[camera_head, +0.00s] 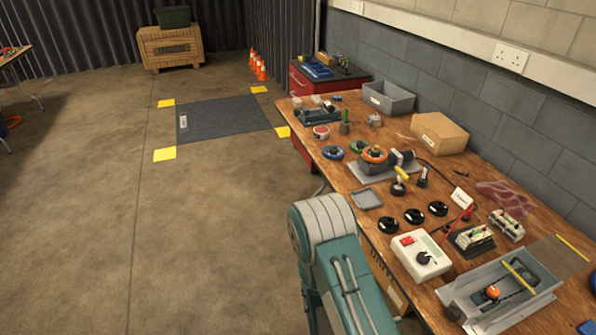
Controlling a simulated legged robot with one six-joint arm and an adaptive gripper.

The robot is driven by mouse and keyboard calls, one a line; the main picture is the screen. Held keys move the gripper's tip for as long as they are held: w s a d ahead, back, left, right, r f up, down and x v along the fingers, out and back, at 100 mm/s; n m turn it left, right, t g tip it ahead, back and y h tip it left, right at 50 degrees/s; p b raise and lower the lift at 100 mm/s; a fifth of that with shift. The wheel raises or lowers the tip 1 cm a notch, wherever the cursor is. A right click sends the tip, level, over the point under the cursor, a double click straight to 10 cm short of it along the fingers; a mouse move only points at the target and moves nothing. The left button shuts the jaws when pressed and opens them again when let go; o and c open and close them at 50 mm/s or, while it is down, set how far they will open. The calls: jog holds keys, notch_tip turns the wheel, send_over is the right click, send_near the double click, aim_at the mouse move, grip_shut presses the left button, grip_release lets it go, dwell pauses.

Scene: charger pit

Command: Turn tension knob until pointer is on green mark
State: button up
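Several knob-like parts are on the wooden workbench (468,186), and I cannot tell which is the tension knob. A white box (412,250) with a red patch carries a black knob (423,257). A grey metal channel fixture (470,307) at the front right holds an orange knob (492,292) beside a yellow bar (519,276). A grey-based machine with an orange ring (375,153) stands farther back. No pointer or green mark can be made out at this size. My gripper is out of view; only my teal and grey arm shows at the bench's left edge.
Three black discs (414,215) lie beside a small grey tray (367,198). A cardboard box (439,134) and a grey bin (388,97) stand along the block wall. A red cabinet (325,77) is behind the bench. The floor to the left is mostly clear.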

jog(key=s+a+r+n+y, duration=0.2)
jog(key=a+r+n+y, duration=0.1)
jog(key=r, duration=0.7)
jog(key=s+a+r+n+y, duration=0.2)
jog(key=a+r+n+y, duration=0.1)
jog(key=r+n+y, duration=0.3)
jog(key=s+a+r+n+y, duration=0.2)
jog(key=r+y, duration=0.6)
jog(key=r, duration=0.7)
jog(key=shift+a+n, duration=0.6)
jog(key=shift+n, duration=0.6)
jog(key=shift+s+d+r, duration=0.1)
